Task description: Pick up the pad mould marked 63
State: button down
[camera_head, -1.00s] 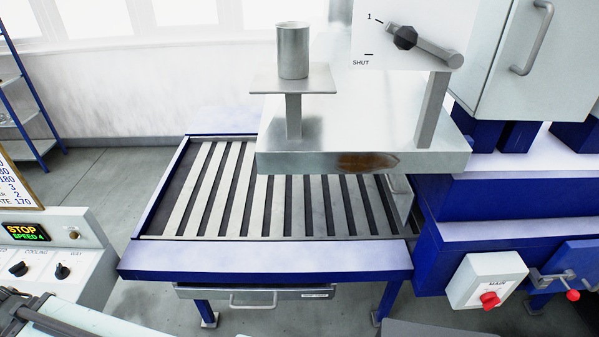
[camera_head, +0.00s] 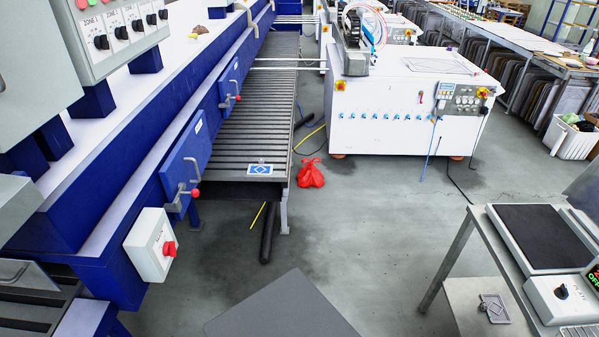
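No number 63 can be read anywhere in this view, so I cannot tell which thing is the pad mould marked 63. A small grey square piece with a raised pattern (camera_head: 494,308) lies on the lower shelf of the metal table at the lower right; it looks like a mould, but any marking is too small to read. My gripper is not in view.
The metal table (camera_head: 466,226) carries a dark-topped device (camera_head: 540,238). A blue machine with a slatted conveyor (camera_head: 255,120) runs along the left. A white cabinet machine (camera_head: 405,112) stands at the back. A red bag (camera_head: 311,173) lies on the floor. Grey floor (camera_head: 370,235) is open in the middle.

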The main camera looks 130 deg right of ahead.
aim_at(260, 170)
jog(key=z, duration=1.7)
jog(key=k, duration=0.95)
jog(key=z, duration=2.15)
jog(key=i, duration=1.05)
jog(key=z, duration=1.1)
